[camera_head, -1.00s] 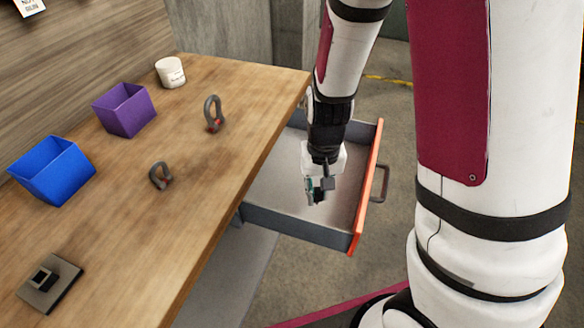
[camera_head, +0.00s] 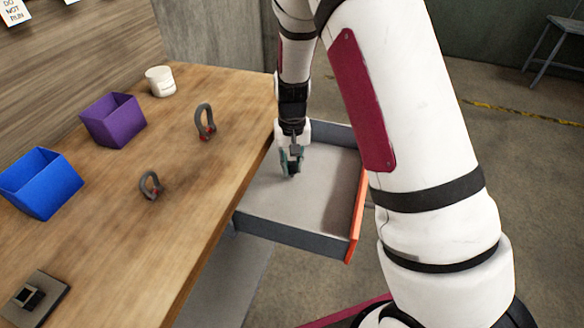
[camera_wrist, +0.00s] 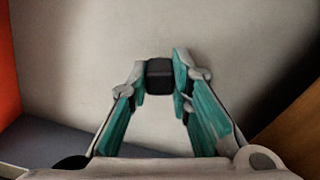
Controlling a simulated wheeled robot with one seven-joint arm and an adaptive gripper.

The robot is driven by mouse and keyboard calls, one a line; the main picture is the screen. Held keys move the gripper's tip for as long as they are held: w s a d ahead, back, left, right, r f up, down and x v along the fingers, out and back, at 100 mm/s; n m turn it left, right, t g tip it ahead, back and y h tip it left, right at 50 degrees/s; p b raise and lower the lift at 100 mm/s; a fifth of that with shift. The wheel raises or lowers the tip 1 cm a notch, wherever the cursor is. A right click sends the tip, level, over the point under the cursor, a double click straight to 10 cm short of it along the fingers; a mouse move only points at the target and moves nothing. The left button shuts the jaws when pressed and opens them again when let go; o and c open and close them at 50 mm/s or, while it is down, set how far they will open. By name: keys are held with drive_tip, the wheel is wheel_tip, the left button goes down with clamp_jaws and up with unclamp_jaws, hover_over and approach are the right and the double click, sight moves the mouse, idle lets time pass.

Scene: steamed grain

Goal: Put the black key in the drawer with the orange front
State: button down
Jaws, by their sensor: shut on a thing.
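The drawer (camera_head: 292,236) with the orange front (camera_head: 356,228) is pulled out from the table and looks empty inside. My gripper (camera_head: 291,172) is over the drawer's inside, towards the table side. In the wrist view my gripper (camera_wrist: 164,82) is shut on a small black block-like thing, the black key (camera_wrist: 159,72), held between its fingertips. The pale drawer floor lies behind it. I cannot tell whether the key touches the floor. In the head view the key is mostly hidden by the fingers.
On the wooden table (camera_head: 190,185) stand a blue bin (camera_head: 42,185), a purple bin (camera_head: 113,120), a white jar (camera_head: 160,81), two grey shackles (camera_head: 205,122) (camera_head: 150,185) and a grey plate with a black block (camera_head: 35,300). The table edge is close to my gripper.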

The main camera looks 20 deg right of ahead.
sight(292, 164)
drive_tip(key=shift+f, duration=0.75)
drive_tip(key=shift+f, duration=0.1)
drive_tip(key=c, duration=1.5)
unclamp_jaws()
drive_tip(key=shift+f, duration=0.1)
drive_tip(key=shift+o, duration=0.2)
wheel_tip(292, 164, up, 13)
drive_tip(key=p, duration=0.1)
drive_tip(key=shift+f, duration=0.15)
